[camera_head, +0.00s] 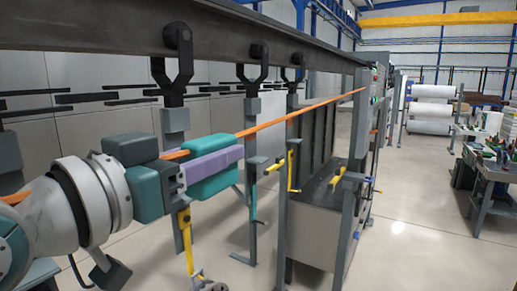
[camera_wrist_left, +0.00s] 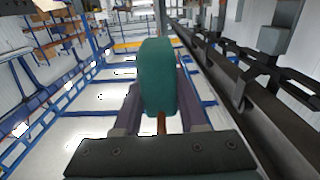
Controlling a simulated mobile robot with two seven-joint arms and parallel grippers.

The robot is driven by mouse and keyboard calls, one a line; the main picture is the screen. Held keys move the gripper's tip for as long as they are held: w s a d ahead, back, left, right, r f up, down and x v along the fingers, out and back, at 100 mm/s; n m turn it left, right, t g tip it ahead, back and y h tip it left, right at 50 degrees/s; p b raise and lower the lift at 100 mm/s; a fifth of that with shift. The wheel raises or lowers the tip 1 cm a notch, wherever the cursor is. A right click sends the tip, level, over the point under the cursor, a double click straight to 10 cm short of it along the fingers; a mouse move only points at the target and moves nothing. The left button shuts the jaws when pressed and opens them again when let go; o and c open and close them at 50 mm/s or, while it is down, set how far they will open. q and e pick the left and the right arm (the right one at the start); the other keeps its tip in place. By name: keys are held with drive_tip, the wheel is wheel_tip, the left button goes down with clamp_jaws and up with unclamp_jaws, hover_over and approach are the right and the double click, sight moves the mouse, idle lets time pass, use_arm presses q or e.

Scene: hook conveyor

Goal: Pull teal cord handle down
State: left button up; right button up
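The teal cord handle (camera_head: 213,178) is a rounded block on a taut orange cord (camera_head: 300,117) that slopes up to the right. My left gripper (camera_head: 205,163) reaches it from the left, with a purple finger lying along the handle's near side. In the left wrist view the teal handle (camera_wrist_left: 158,78) stands between the two purple fingers (camera_wrist_left: 160,100), and a short brown-orange piece of cord shows below it. The fingers sit close on both sides, but whether they press on it is unclear. The right gripper is not in view.
A dark overhead rail (camera_head: 215,35) with several hanging hooks runs behind and above the handle. A yellow hanging part (camera_head: 186,228) is below my gripper. A grey machine (camera_head: 322,222) with a yellow lever stands to the right. Open floor lies at the right, before a workbench (camera_head: 487,180).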

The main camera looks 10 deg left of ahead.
use_arm(q)
drive_tip(key=o, duration=0.4)
drive_tip(key=shift+f, duration=0.1)
drive_tip(key=shift+o, duration=0.2)
drive_tip(key=shift+s+a+f+b, duration=0.15)
drive_tip(key=shift+s+b, duration=0.2)
drive_tip(key=shift+s, duration=0.2)
drive_tip(key=b+v, duration=0.3)
drive_tip(key=v, duration=0.5)
drive_tip(key=shift+s+r, duration=0.25)
drive_tip(key=shift+s, duration=0.15)
drive_tip(key=shift+a, duration=0.15)
